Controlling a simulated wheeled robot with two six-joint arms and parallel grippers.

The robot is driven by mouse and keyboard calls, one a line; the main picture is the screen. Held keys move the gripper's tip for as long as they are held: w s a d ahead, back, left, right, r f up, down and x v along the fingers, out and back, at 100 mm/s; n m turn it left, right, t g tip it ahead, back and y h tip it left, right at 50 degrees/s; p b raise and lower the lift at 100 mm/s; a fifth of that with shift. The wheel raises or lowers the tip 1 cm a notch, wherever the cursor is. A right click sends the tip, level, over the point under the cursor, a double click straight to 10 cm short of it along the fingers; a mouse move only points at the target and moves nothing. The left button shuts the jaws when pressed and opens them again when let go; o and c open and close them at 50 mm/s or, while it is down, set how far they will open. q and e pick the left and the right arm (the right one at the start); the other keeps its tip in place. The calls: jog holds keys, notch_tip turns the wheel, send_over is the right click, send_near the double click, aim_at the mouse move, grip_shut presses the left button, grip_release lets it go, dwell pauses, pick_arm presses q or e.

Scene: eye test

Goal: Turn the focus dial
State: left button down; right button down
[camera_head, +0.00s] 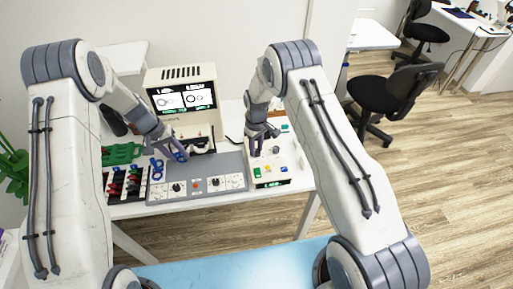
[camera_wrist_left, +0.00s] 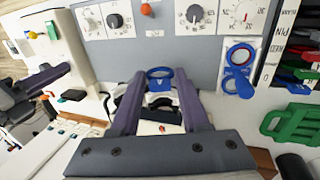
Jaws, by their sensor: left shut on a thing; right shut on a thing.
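A grey panel (camera_head: 205,171) on the white table carries black dials, one at its left (camera_head: 177,187) and one at its right (camera_head: 215,183); which is the focus dial I cannot tell. My left gripper (camera_head: 178,154) is above the panel's back edge, apart from these dials. It is shut on a blue ring-shaped piece, which shows between its fingertips in the left wrist view (camera_wrist_left: 160,73). My right gripper (camera_head: 262,136) is over the back left of a white control box (camera_head: 280,157). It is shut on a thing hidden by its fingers.
A cream machine with a lit screen (camera_head: 184,99) stands behind the panel. Another blue ring piece (camera_wrist_left: 240,58) sits in a white holder beside the panel. A rack of coloured items (camera_head: 126,184) and a green case (camera_head: 121,153) are at left.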

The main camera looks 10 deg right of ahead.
jog(key=c, duration=0.6)
grip_release()
notch_tip(320, 180, up, 12)
notch_tip(320, 180, up, 12)
dwell(0.7)
dwell(1.2)
